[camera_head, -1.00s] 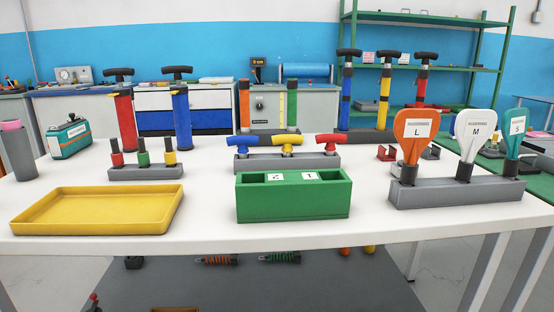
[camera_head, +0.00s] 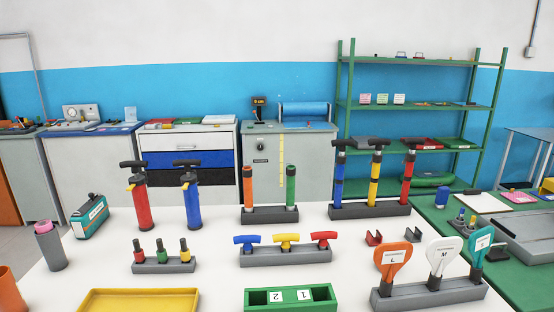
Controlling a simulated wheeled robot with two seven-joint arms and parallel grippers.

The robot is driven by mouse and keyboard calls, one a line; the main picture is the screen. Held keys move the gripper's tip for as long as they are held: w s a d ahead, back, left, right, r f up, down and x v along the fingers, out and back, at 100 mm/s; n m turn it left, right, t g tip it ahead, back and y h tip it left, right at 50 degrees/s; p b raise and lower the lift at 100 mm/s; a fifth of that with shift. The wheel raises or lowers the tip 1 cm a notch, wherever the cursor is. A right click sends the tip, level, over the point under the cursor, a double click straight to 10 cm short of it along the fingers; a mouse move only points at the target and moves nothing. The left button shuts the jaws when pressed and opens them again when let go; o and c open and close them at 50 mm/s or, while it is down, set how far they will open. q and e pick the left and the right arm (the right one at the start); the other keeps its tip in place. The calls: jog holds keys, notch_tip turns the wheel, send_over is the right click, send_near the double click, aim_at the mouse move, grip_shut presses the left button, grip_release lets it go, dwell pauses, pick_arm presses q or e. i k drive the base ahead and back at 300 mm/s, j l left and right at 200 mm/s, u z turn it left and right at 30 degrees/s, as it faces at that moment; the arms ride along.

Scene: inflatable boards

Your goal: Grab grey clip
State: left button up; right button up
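The grey clip (camera_head: 413,234) is a small dark grey open bracket on the white table, right of the middle. It stands just right of a similar red clip (camera_head: 373,237) and behind the grey block holding the paddles. Neither of my grippers shows in the head view, so nothing can be told of what they hold.
The orange L paddle (camera_head: 392,257), white M paddle (camera_head: 443,254) and teal paddle (camera_head: 480,243) stand upright in front of the clips. A pump rack (camera_head: 370,211) stands behind. A T-handle block (camera_head: 285,257) lies left. Bare table (camera_head: 350,265) shows between block and paddles.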

aim_at(411, 237)
jog(key=u, duration=0.25)
jog(key=l+u, duration=0.4)
jog(key=l, duration=0.15)
jog(key=k+l+u, duration=0.1)
jog(key=l+u, duration=0.35)
jog(key=l, duration=0.05)
